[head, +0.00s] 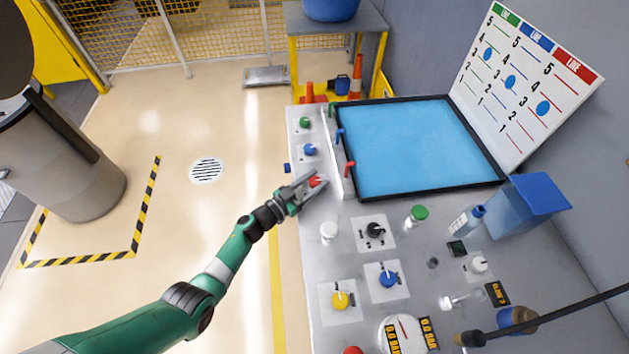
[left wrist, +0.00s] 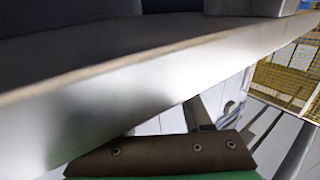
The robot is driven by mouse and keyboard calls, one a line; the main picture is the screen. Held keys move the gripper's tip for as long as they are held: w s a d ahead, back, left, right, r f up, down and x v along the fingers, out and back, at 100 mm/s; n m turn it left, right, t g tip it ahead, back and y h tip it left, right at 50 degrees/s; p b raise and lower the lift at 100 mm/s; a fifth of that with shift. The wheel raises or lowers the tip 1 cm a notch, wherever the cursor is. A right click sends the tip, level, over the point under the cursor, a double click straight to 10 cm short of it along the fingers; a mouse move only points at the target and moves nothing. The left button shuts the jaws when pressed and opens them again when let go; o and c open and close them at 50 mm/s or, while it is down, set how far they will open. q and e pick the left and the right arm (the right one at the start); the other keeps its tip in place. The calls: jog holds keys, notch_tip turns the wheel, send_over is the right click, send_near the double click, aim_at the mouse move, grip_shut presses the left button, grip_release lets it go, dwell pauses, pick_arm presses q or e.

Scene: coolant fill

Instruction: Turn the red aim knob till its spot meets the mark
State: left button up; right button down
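The red aim knob (head: 315,181) sits on the left edge of the bench panel in the head view, below the blue and green knobs. My left gripper (head: 315,186) is at the red knob, its fingers spread to either side of it. I cannot tell whether the fingers touch it. The left wrist view is mostly filled by a pale bench edge, and the knob does not show there. My right gripper is not in view.
A blue knob (head: 309,149) and a green knob (head: 305,122) lie farther up the same strip. The blue tank (head: 415,145) with coloured levers is to the right. A white cap (head: 329,231) stands just below the gripper. Open floor lies left of the bench.

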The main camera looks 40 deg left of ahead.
pick_arm(q)
grip_shut()
jog(key=shift+a+m+h, duration=0.15)
jog(key=shift+m+h, duration=0.55)
jog(key=shift+h, duration=0.3)
jog(key=shift+f+m+g+h+b, duration=0.15)
jog(key=shift+m+g+h+b, duration=0.15)
jog(key=shift+h, duration=0.3)
jog(key=shift+m+h, duration=0.5)
jog(key=shift+h, duration=0.2)
jog(key=o, duration=0.5)
grip_release()
jog(key=shift+s+r, duration=0.1)
jog(key=shift+r, duration=0.1)
